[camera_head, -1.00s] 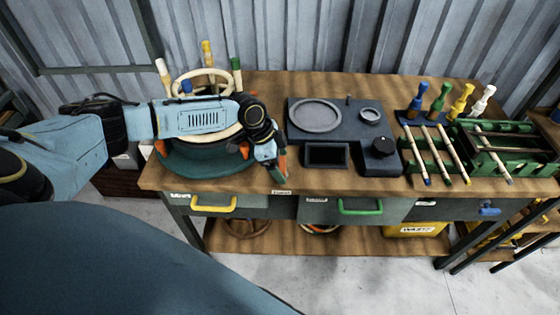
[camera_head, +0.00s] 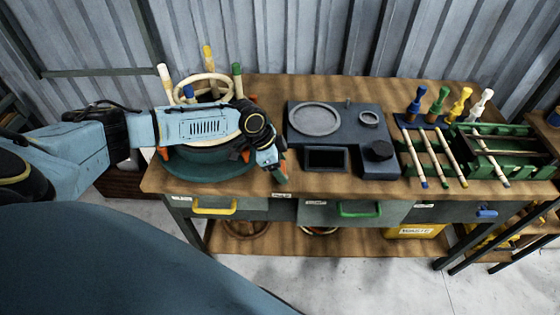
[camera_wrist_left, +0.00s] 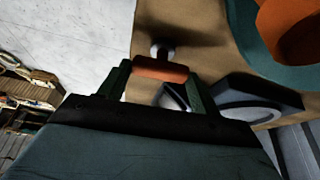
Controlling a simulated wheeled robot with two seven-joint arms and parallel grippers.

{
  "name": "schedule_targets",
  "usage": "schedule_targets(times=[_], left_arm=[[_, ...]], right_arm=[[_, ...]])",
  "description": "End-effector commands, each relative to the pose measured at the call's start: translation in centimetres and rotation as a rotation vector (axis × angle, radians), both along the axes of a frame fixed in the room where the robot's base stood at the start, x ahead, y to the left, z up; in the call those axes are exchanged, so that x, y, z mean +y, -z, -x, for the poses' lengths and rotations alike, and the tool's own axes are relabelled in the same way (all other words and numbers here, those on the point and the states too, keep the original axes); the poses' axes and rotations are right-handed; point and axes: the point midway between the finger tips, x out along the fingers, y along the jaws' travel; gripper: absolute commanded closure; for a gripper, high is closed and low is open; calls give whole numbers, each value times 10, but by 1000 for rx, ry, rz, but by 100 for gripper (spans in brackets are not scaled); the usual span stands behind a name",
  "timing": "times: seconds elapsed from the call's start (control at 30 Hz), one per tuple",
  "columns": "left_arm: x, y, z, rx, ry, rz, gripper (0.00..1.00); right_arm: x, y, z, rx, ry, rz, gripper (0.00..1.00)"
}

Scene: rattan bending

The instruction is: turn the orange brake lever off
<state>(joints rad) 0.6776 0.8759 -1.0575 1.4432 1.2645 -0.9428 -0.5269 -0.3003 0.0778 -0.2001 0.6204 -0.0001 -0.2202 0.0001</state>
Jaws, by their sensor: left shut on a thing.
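My left gripper (camera_head: 281,174) is over the front edge of the workbench, just right of the round dark-green base (camera_head: 190,166). In the left wrist view, its two green fingers (camera_wrist_left: 160,82) sit at both ends of the orange brake lever grip (camera_wrist_left: 160,70) and are shut on it. A grey knob-like end of the lever shows just beyond the grip. In the head view the lever is mostly hidden by the gripper. My right gripper is not in view.
Upright coloured pegs (camera_head: 207,58) and a cream ring (camera_head: 204,84) stand on the green base. A dark device with a screen (camera_head: 326,158) is to the right, then a green rack (camera_head: 485,150) with rods. Drawers with yellow and green handles (camera_head: 358,210) line the bench front.

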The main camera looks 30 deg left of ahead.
Motion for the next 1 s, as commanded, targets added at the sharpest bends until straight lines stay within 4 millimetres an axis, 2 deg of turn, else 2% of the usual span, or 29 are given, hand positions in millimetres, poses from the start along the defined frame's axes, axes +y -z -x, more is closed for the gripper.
schedule_targets(times=[0.03, 0.5, 1.0], left_arm=[[-1, -4, 1, 2, -28, 2, 59], [-4, -6, 3, 4, -447, 3, 59], [-7, -4, 4, 5, -923, 1, 59]], right_arm=[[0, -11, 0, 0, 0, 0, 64], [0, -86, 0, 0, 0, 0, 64], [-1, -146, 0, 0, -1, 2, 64]])
